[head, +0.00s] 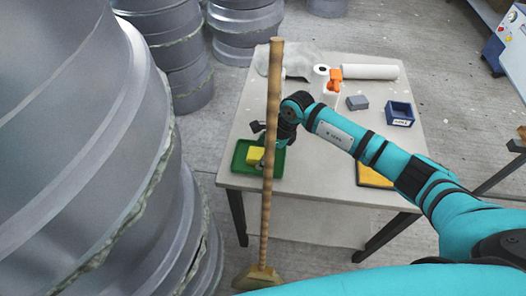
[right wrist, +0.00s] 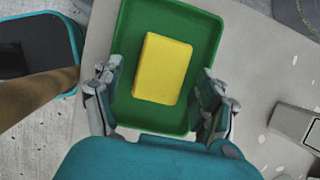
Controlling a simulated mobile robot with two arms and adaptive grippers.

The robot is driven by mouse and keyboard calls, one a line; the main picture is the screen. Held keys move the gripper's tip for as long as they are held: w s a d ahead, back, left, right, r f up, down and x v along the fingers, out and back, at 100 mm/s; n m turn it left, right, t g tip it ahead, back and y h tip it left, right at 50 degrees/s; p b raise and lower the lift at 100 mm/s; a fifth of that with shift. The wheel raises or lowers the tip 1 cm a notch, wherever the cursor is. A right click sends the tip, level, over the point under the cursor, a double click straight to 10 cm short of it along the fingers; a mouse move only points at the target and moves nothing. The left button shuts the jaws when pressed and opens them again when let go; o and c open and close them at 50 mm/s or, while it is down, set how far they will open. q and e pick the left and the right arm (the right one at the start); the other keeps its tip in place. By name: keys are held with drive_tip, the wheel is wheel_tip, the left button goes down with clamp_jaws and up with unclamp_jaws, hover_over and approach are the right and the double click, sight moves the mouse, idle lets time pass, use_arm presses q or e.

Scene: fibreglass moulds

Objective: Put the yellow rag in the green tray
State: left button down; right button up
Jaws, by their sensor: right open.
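The yellow rag (head: 255,155) is a folded block that lies inside the green tray (head: 240,168), on the table's near left part. In the right wrist view the yellow rag (right wrist: 162,68) lies flat on the tray floor, and the green tray (right wrist: 205,28) surrounds it. My right gripper (head: 262,137) is over the tray. In the right wrist view its fingers (right wrist: 161,78) are spread wide on both sides of the rag, with gaps between them and it. The broom handle hides part of the tray and gripper in the head view. My left gripper is out of view.
A wooden broom (head: 270,200) stands upright before the table (head: 310,175). A spray bottle (head: 332,90), grey block (head: 357,102), blue bin (head: 399,113) and white roll (head: 370,72) are on the table. Large grey moulds (head: 90,150) fill the left.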

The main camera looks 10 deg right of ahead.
drive_tip(key=b+v, duration=0.1)
drive_tip(key=v, duration=0.6)
drive_tip(key=shift+d, duration=0.1)
idle(0.4)
